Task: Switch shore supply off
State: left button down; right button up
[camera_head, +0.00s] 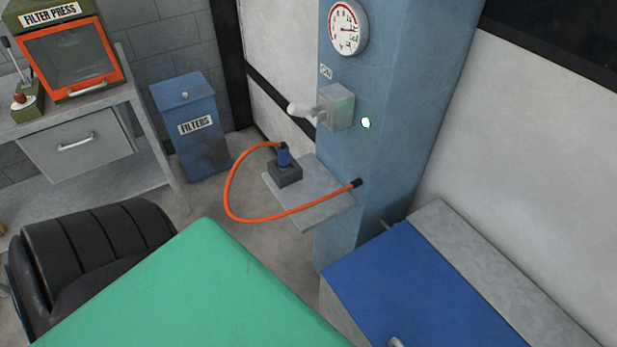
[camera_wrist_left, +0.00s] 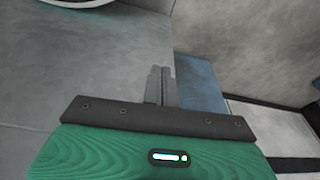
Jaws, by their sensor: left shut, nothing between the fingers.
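A grey switch box (camera_head: 336,106) is mounted on the blue column (camera_head: 400,65). Its pale lever (camera_head: 302,109) sticks out sideways to the left. A small white label (camera_head: 325,71) above it seems to read ON. The switch cannot be made out in that view. Neither gripper shows in the head view.
A round gauge (camera_head: 348,27) sits above the switch. Below, a grey shelf (camera_head: 318,212) carries a dark socket (camera_head: 284,174) with a blue plug and an orange cable (camera_head: 228,190) looping left.

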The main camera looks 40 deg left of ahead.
pick_arm(q)
jog(key=w+d+r+t+p, duration=0.1)
jog(key=w+r, duration=0.1)
jog(key=r, duration=1)
jog(key=w+r+t+p, duration=0.1)
jog(key=w+r, duration=0.2)
jog(key=r, duration=0.8)
jog(key=w+d+r+m+t+h, duration=0.35)
jog(key=w+r+t, duration=0.35)
jog(key=r, duration=0.4)
jog(key=w+d+r+m+t+h, duration=0.3)
jog(key=w+d+r+m+t, duration=0.15)
jog(key=w+r, duration=0.5)
jog(key=w+a+r+n+t+y, duration=0.25)
jog(key=a+r+t+y, duration=0.5)
jog(key=r, duration=0.45)
jog(key=s+a+r+n+g+y+p, duration=0.1)
jog(key=s+a+n+g+y, duration=0.2)
jog(key=a+n+g+y, duration=0.8)
jog(key=shift+s+a+r+n+y, duration=0.2)
jog(key=shift+n+y, duration=0.55)
jog(key=shift+y, duration=3.15)
jog(key=shift+w+a, duration=0.1)
